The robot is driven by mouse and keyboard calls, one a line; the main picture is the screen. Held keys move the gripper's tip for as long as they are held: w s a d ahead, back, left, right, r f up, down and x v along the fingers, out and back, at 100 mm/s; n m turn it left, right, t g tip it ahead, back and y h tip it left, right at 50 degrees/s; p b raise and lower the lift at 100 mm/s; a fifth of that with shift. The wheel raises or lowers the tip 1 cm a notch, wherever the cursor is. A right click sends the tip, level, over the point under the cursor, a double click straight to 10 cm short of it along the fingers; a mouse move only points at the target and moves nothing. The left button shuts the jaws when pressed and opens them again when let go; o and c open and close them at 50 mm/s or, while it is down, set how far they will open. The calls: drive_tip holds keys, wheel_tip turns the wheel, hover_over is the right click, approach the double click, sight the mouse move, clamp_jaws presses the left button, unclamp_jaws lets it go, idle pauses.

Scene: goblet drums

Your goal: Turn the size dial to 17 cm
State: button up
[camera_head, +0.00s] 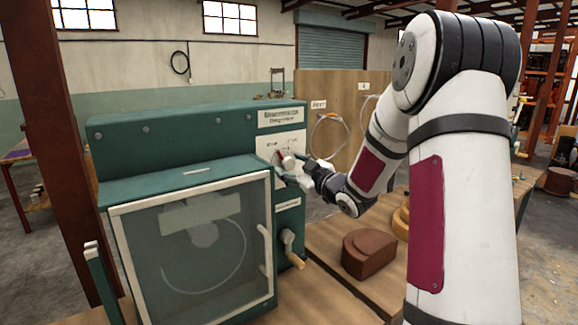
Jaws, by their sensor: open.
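The size dial is on the white scale panel (283,142) at the upper right front of a green machine (170,127). A pale knob and a dark red pointer (281,156) show on the panel, partly covered by my gripper. My gripper (287,168) is open, with its fingers at the knob. I cannot tell whether the fingers touch it. The numbers on the scale are too small to read, so the present setting cannot be told.
A clear-windowed door (200,245) with a pale handle (265,247) fills the machine's lower front. A crank with a wooden grip (293,255) sticks out below my gripper. A brown block (369,254) lies on the wooden bench (335,292). A rust-brown post (55,120) stands at left.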

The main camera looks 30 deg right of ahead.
drive_tip(key=shift+w, duration=0.6)
drive_tip(key=c, duration=1.2)
drive_tip(key=shift+o, duration=0.2)
drive_tip(key=shift+m+p, duration=0.3)
drive_tip(key=shift+p, duration=0.1)
drive_tip(key=m+p, duration=0.4)
drive_tip(key=shift+s+a+r+m, duration=0.1)
drive_tip(key=shift+s+m, duration=0.05)
drive_tip(key=shift+m, duration=0.15)
drive_tip(key=m+p, duration=0.2)
drive_tip(key=m, duration=0.1)
drive_tip(key=shift+m+p, duration=1.2)
drive_tip(key=shift+m, duration=0.5)
